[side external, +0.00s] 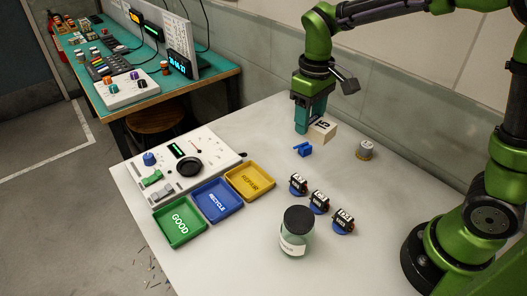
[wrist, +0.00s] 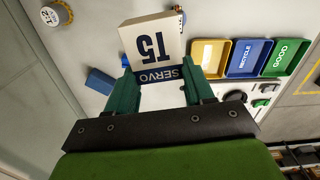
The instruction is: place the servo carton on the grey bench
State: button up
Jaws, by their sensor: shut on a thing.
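The servo carton (side external: 322,132) is a small cream box with a dark blue band. The carton appears to be held above the grey bench (side external: 385,200), tilted in the side view; the exact gap is hard to tell.
A blue part (side external: 303,149) lies just below the carton. A round labelled pot (side external: 365,150) stands to the right. Several motors, including one (side external: 319,202), and a dark-lidded jar (side external: 296,232) stand nearer. Green (side external: 180,226), blue (side external: 217,201) and yellow (side external: 250,181) trays lie left.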

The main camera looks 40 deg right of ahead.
jog(key=a+f+n, duration=0.2)
jog(key=a, duration=0.5)
jog(key=a+f+n, duration=0.2)
jog(key=a, duration=0.5)
jog(key=n, duration=0.2)
send_over(213, 261)
notch_tip(213, 261, down, 3)
jog(key=shift+r, duration=0.2)
notch_tip(213, 261, down, 10)
jog(key=shift+r, duration=0.2)
jog(key=shift+f, duration=0.1)
jog(key=shift+f, duration=0.15)
jog(key=o, duration=1.1)
jog(key=shift+o, duration=0.2)
